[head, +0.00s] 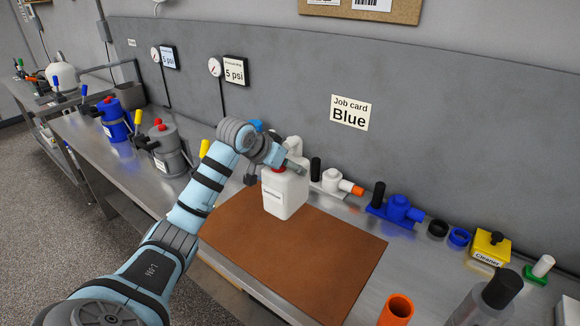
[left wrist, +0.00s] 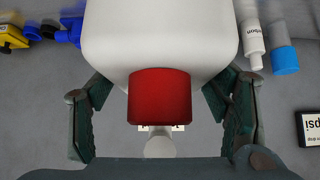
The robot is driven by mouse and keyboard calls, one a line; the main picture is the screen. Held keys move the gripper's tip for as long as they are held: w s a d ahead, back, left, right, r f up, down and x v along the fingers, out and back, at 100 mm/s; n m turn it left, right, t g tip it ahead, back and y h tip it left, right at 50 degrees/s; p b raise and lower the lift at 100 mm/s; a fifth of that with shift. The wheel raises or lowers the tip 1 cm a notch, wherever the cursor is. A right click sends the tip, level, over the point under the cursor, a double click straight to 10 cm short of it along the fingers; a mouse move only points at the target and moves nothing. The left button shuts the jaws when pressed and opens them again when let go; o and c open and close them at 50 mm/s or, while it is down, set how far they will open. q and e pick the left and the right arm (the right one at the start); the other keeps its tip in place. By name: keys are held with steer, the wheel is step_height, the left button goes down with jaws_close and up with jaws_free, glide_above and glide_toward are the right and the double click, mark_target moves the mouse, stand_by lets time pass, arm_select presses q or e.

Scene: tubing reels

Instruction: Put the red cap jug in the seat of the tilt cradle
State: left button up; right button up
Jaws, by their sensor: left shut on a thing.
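The white jug (head: 285,196) with its red cap (head: 279,169) is upright at the back part of the brown mat; I cannot tell whether its base touches the mat. My left gripper (head: 285,166) is at the jug's top and hides part of the cap. In the left wrist view the jug (left wrist: 160,40) fills the upper middle, its red cap (left wrist: 160,95) faces me, and the fingers of my left gripper (left wrist: 160,110) are on both sides, shut on the jug. I cannot pick out the tilt cradle in these frames. My right gripper is not in view.
The brown mat (head: 300,258) is otherwise bare. Grey (head: 168,150) and blue (head: 113,119) pots stand left.

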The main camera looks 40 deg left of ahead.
arm_select(q)
step_height(320, 180, down, 12)
steer(key=shift+s+a+f, duration=0.1)
steer(key=shift+s+f, duration=0.1)
steer(key=shift+f, duration=0.25)
steer(key=o, duration=1.6)
steer(key=shift+f, duration=0.15)
steer(key=o, duration=0.3)
steer(key=shift+o, duration=0.3)
steer(key=shift+s, duration=0.1)
